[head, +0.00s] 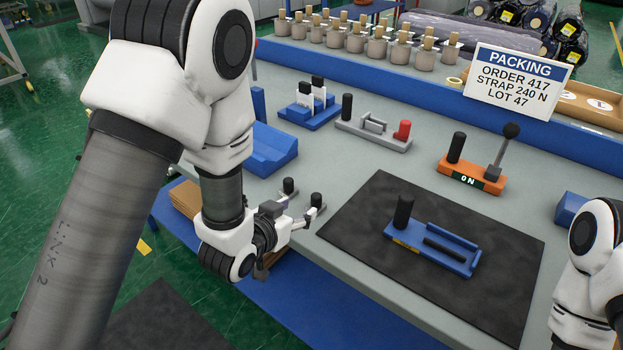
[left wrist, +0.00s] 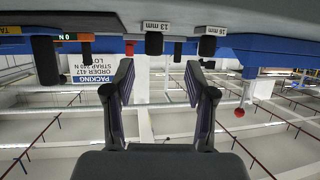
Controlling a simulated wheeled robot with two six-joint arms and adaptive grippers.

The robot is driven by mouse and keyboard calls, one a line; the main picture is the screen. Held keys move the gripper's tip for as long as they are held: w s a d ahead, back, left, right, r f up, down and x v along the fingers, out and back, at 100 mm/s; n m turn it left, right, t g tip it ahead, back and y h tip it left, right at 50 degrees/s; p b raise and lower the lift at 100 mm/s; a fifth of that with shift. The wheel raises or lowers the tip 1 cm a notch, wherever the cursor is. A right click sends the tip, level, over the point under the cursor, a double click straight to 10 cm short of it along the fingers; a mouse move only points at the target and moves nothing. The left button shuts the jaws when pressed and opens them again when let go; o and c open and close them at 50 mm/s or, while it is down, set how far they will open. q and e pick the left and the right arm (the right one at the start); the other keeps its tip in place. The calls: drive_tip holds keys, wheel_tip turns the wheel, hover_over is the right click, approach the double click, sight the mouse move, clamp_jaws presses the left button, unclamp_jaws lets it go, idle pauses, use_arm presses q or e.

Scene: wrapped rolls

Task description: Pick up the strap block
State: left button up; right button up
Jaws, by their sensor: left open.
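No readable label names the strap block, so I cannot tell for certain which it is. A blue block (head: 430,245) with a black post, a dark bar and a yellow label lies on the black mat (head: 350,215). A grey block (head: 372,134) with a black post and a red knob stands behind the mat. My left gripper (head: 305,203) is open and empty, at the table's front edge left of the mat. Its spread fingers also show in the upside-down left wrist view (left wrist: 160,80). My right gripper is out of view.
An orange block (head: 470,178) with a lever stands behind the mat. Blue holders (head: 310,117) stand at the back left. Grey table top is clear between the tools.

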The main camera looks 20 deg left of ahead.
sight(314, 200)
use_arm(q)
drive_tip(key=w, duration=0.2)
drive_tip(key=w+d, duration=0.1)
drive_tip(key=shift+w+f, duration=0.15)
drive_tip(key=shift+f, duration=0.15)
drive_tip(key=shift+w+d, duration=0.1)
drive_tip(key=shift+w, duration=0.1)
drive_tip(key=x, duration=0.5)
drive_tip(key=shift+s+d+f+p, duration=0.1)
drive_tip(key=shift+d+f+p, duration=0.1)
drive_tip(key=shift+p, duration=0.2)
drive_tip(key=shift+s+a+r, duration=0.1)
drive_tip(key=shift+s, duration=0.05)
drive_tip(key=shift+s+r, duration=0.1)
drive_tip(key=c, duration=0.3)
clamp_jaws()
